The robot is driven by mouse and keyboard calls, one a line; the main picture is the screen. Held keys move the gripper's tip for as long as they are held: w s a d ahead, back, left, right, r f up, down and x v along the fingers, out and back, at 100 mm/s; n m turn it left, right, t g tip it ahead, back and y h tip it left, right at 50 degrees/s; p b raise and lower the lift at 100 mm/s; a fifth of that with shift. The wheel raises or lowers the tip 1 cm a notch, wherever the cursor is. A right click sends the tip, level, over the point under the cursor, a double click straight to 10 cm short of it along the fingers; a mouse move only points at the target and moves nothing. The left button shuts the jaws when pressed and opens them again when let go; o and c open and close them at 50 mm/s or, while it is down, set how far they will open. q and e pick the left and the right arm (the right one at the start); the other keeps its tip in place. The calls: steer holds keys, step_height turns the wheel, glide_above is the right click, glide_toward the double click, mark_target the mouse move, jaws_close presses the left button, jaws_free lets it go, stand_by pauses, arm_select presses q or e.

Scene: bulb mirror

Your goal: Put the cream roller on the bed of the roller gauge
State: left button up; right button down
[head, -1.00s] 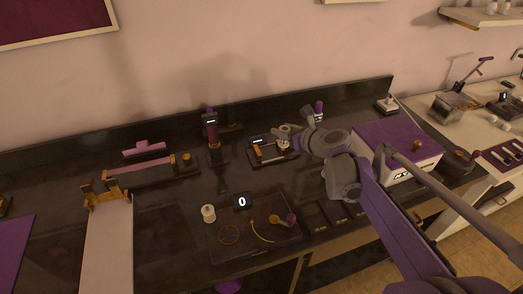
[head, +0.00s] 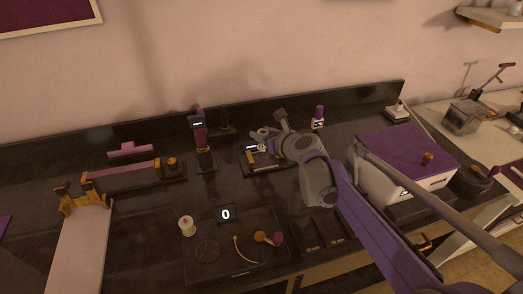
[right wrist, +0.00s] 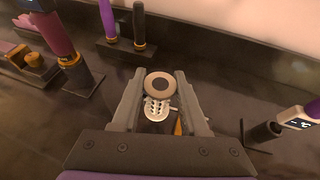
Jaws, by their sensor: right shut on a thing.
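My right gripper (head: 266,146) is at the roller gauge (head: 252,165), a dark-based device with a small display at the back of the dark counter. My left gripper is not in view.
A tray (head: 285,256) in front holds a cream spool (head: 187,227), a display and small parts. A purple-topped box (head: 405,155) stands right of my arm. A dark post device (head: 203,150) stands left of the gauge, and a small purple-capped bottle (head: 318,118) behind right.

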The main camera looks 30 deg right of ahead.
mark_target(262, 146)
steer(key=shift+f+b, duration=0.45)
steer(key=shift+f, duration=2.1)
steer(key=shift+f, duration=0.1)
steer(key=shift+c, duration=2.2)
jaws_free()
steer(key=shift+s+r, duration=0.25)
steer(key=shift+s, duration=0.05)
steer(key=p+v, duration=0.2)
steer(key=v, duration=0.9)
steer(key=shift+s, duration=0.15)
steer(key=shift+d+r, duration=0.1)
